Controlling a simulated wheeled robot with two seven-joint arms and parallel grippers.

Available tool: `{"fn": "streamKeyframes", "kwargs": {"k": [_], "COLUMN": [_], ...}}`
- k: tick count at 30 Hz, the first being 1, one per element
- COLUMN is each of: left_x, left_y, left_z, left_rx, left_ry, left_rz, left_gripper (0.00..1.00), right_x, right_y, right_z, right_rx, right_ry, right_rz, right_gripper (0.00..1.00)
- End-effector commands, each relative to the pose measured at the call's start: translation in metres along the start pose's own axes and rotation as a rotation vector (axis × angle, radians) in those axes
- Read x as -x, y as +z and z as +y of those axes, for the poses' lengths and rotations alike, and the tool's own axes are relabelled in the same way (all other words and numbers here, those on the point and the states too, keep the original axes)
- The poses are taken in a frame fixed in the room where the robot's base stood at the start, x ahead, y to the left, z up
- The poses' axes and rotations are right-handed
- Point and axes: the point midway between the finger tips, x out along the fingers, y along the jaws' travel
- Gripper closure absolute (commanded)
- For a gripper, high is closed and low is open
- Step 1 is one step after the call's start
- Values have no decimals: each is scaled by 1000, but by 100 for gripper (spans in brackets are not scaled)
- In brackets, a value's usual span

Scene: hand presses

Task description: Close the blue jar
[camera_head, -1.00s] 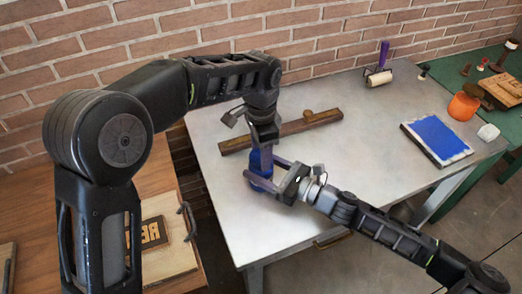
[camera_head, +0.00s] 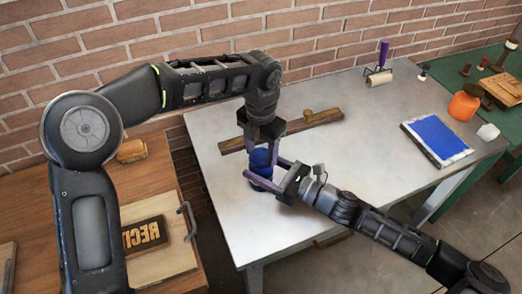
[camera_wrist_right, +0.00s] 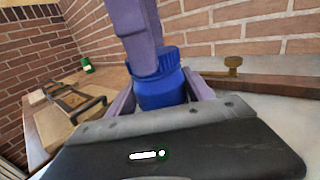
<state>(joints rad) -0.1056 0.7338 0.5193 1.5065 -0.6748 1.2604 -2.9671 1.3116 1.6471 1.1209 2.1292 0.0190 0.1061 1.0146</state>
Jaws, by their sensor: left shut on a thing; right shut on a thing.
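The blue jar (camera_head: 262,171) stands upright near the left side of the grey table. In the right wrist view its body (camera_wrist_right: 160,97) sits between my right gripper's purple fingers. My right gripper (camera_head: 264,178) reaches in from the right and is shut on the jar body. A ribbed blue lid (camera_wrist_right: 170,60) is at the jar's top, partly hidden by a purple finger of my left gripper (camera_wrist_right: 142,45). My left gripper (camera_head: 263,151) points down from above and is shut on the lid. I cannot tell whether the lid is fully seated.
A wooden bar with a knob (camera_head: 310,122) lies just behind the jar. A roller with a purple handle (camera_head: 380,75) and a blue pad (camera_head: 437,137) are farther right. A brick wall (camera_head: 330,35) is behind. The table's front middle is clear.

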Motion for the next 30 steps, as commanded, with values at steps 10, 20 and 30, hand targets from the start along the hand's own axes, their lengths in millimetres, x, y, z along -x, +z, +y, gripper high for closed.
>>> {"fn": "streamKeyframes", "kwargs": {"k": [10, 20, 30], "left_x": [1, 0, 17], "left_y": [1, 0, 1], "left_z": [0, 0, 0], "left_rx": [-22, -21, -20], "left_ry": [1, 1, 1], "left_rz": [-5, -2, -4], "left_gripper": [42, 24, 24], "right_x": [0, 0, 0], "right_y": [-1, -1, -1], "right_z": [1, 1, 1], "right_rx": [0, -1, -1], "right_ry": [3, 2, 2], "right_rz": [1, 1, 1], "right_gripper": [100, 100, 100]}}
